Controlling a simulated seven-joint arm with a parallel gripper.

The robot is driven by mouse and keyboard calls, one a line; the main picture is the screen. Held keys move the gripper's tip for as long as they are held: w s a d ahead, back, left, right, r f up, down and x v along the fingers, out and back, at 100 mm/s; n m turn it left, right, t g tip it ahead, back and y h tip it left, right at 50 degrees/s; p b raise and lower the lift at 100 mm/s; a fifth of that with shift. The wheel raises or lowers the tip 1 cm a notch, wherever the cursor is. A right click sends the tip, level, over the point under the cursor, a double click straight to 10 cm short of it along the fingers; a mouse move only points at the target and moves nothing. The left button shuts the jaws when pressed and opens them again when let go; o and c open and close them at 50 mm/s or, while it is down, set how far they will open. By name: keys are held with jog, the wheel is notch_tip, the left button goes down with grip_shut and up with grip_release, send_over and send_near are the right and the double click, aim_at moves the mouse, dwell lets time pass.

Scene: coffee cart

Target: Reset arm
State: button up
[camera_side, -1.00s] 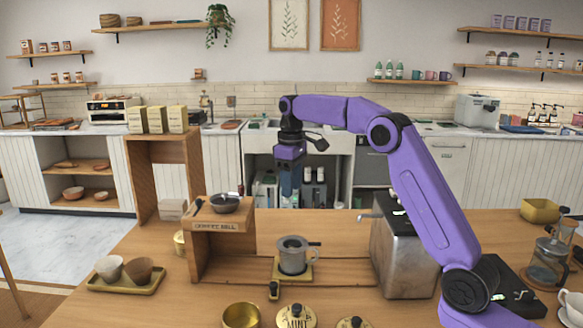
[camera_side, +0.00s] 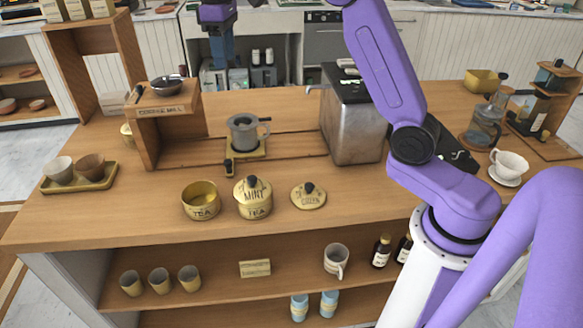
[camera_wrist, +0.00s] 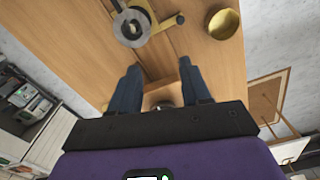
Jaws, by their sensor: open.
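My purple gripper with dark blue fingers (camera_side: 220,45) is raised at the top of the side view, above and behind the counter. In the wrist view its fingers (camera_wrist: 160,70) are spread apart, with nothing held between them. Below it, a grey metal cup (camera_side: 243,132) stands on a small yellow base on the counter; it also shows in the wrist view (camera_wrist: 132,28). The wooden coffee mill stand (camera_side: 168,112) with a dark bowl (camera_side: 166,85) on top is to the cup's left.
The steel machine (camera_side: 352,125) stands right of the cup. A tray with two cups (camera_side: 80,180) is at left. A glass pot (camera_side: 485,125) and white cup (camera_side: 508,167) are at right.

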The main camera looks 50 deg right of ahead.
jog(key=s+a+f+n, duration=0.2)
jog(key=s+a, duration=0.2)
jog(key=s, duration=0.5)
jog(key=s+a+f+n, duration=0.1)
jog(key=s+a+f, duration=0.3)
jog(key=s, duration=0.5)
jog(key=s+d+f+n, duration=0.2)
jog(key=s+f, duration=0.1)
jog(key=s, duration=0.7)
jog(key=s+d+f+n, duration=0.1)
jog(key=s+d+f, duration=0.2)
jog(key=s, duration=0.8)
jog(key=shift+s+d+f+n, duration=0.2)
jog(key=shift+f+n, duration=0.2)
jog(key=shift+f, duration=0.25)
